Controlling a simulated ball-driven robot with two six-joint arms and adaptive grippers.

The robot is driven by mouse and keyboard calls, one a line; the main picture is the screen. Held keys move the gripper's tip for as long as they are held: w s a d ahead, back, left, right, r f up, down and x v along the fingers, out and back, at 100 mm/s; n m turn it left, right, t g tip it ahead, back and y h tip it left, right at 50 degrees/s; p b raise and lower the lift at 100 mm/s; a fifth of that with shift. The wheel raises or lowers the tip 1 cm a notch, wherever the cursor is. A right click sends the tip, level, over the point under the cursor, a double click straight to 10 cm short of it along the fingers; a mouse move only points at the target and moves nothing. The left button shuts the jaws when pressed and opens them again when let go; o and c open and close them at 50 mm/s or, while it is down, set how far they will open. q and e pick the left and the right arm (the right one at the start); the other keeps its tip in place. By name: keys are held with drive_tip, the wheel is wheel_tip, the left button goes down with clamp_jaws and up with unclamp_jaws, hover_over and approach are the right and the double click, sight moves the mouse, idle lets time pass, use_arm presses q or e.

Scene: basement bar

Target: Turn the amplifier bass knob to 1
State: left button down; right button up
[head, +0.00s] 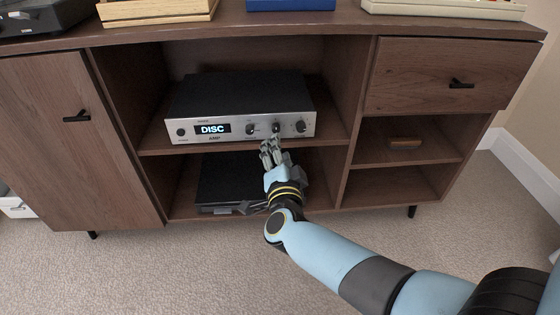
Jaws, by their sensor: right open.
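The amplifier (243,98) is a black box with a silver front and a lit display (212,129) reading "DISC". It stands on the upper middle shelf of a wooden cabinet. Three dark knobs sit at the right of its front: a left one (250,129), a middle one (276,127) and a right one (300,126). Their labels are too small to read, so I cannot tell which is bass. My right gripper (271,148) is open, with its fingertips just below the middle knob. I cannot tell whether they touch it. My left gripper is not in view.
A black device (222,183) lies on the lower shelf behind my right gripper. The wooden cabinet (350,29) has a closed left door (85,150) and a right drawer (440,75). A small brown object (405,143) lies in the right cubby. Carpet in front is clear.

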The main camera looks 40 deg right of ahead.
drive_tip(key=v, duration=0.4)
idle(0.4)
drive_tip(key=s+a+f+n+g+y, duration=0.2)
drive_tip(key=s+f+n+g+y, duration=0.4)
drive_tip(key=s+f+n+y, duration=0.95)
drive_tip(key=s+d+f+n+g+h, duration=0.15)
drive_tip(key=s+f+g+h, duration=0.25)
drive_tip(key=s, duration=0.6)
drive_tip(key=s+d+f+n+g+h, duration=0.1)
drive_tip(key=s+d+f+g+h, duration=0.2)
drive_tip(key=s, duration=0.8)
use_arm(q)
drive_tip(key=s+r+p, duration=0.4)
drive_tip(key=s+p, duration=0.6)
drive_tip(key=p, duration=0.3)
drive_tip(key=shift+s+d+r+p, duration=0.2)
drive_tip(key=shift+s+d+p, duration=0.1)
drive_tip(key=shift+p, duration=0.1)
use_arm(e)
drive_tip(key=s+a+r+g, duration=0.1)
drive_tip(key=s+r, duration=0.2)
drive_tip(key=s, duration=0.8)
drive_tip(key=shift+s+a, duration=0.2)
drive_tip(key=shift+s, duration=0.1)
